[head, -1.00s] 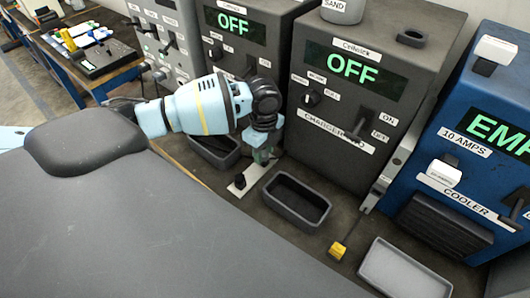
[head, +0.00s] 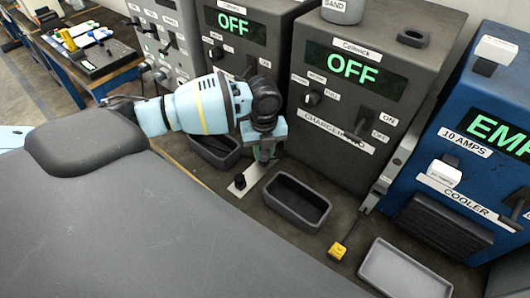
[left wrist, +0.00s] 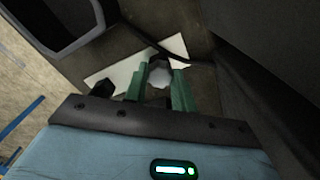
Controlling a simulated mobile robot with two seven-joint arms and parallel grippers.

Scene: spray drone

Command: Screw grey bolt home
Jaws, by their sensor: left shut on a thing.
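My left gripper (head: 264,158) points down over a pale flat plate (head: 256,176) on the bench, in front of the charger. In the left wrist view its green fingers (left wrist: 160,88) are shut on a grey bolt (left wrist: 160,74), whose rounded head shows between them. The bolt is above or on the plate (left wrist: 122,72); its lower end is hidden. A dark knob or bolt (head: 240,181) stands on the plate's near end, and also shows in the left wrist view (left wrist: 103,88). My right gripper is not in view.
An empty dark tray (head: 297,202) lies just right of the plate, and another dark tray (head: 216,150) behind it to the left. The charger (head: 350,100) stands close behind the gripper.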

